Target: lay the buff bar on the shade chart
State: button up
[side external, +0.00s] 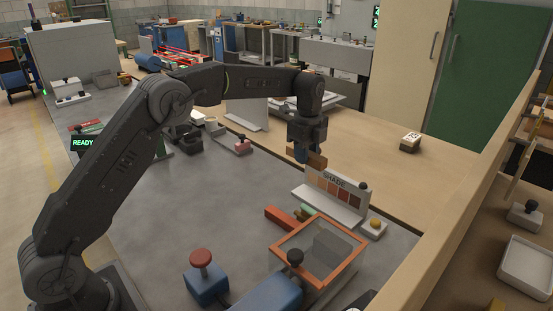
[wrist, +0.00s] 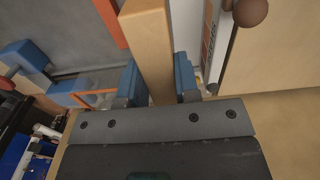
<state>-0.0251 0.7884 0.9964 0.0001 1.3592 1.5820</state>
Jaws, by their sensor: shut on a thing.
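In the wrist view, the bar (wrist: 150,45) stands between the two blue jaw pads and runs out past the top edge. The shade chart (side external: 328,205) is a pale stand with a ledge and an upright panel of brown and reddish swatches marked SHADE. The bar is above the back left of the chart and looks apart from it. In the wrist view, part of the chart (wrist: 212,40) shows right of the bar.
A red bar (side external: 280,217) and a green piece (side external: 306,212) lie before the chart. An orange-framed clear-lidded box (side external: 318,250) stands nearer. A small block with a yellow button (side external: 374,228) is right of the chart. The wooden bench behind is mostly clear around a small labelled block (side external: 410,141).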

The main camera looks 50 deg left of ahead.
send_near(321, 207)
jog(key=shift+w+f, duration=0.15)
jog(key=shift+f, duration=3.5)
jog(key=o, duration=1.1)
jog(key=shift+c, duration=0.2)
notch_tip(321, 207, up, 16)
